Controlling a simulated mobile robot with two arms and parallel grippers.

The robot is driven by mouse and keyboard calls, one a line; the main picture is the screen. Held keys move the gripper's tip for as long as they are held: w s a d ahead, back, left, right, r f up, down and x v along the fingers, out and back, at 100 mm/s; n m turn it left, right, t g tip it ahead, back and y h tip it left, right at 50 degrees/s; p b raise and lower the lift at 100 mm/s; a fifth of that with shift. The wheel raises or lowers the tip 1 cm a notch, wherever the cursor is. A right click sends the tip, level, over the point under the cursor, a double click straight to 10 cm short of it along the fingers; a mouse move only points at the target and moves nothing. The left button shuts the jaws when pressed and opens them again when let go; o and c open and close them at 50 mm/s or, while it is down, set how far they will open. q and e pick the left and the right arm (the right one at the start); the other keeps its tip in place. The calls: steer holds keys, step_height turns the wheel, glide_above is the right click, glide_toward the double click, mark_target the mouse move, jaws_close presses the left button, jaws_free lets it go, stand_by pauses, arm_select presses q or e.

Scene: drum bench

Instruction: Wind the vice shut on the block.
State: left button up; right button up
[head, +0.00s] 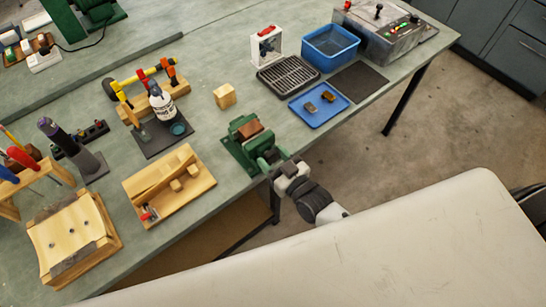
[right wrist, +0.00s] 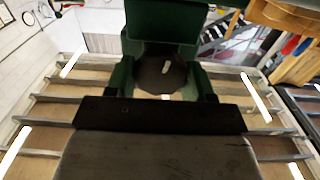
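The green vice (head: 262,150) is on the near edge of the bench, with a reddish-brown block (head: 249,129) at its jaws. The head view does not show clearly whether the jaws touch the block. My right gripper (head: 279,168) is at the vice's front end, just off the bench edge, and its fingertips are hard to make out there. In the right wrist view, green vice parts (right wrist: 165,22) and a dark round part (right wrist: 161,76) are close ahead. The vice's handle cannot be made out clearly. My left gripper is not in view.
A wooden tray (head: 205,185) with small blocks lies left of the vice. A loose wooden cube (head: 224,96) stands behind it. Open floor lies beyond the bench edge.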

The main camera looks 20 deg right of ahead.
steer(key=shift+m, duration=1.9)
steer(key=shift+c, duration=0.3)
steer(key=o, duration=0.9)
steer(key=shift+d, duration=0.1)
steer(key=shift+s+d+f, duration=0.1)
steer(key=shift+s, duration=0.25)
steer(key=b+v, duration=0.2)
steer(key=v, duration=0.8)
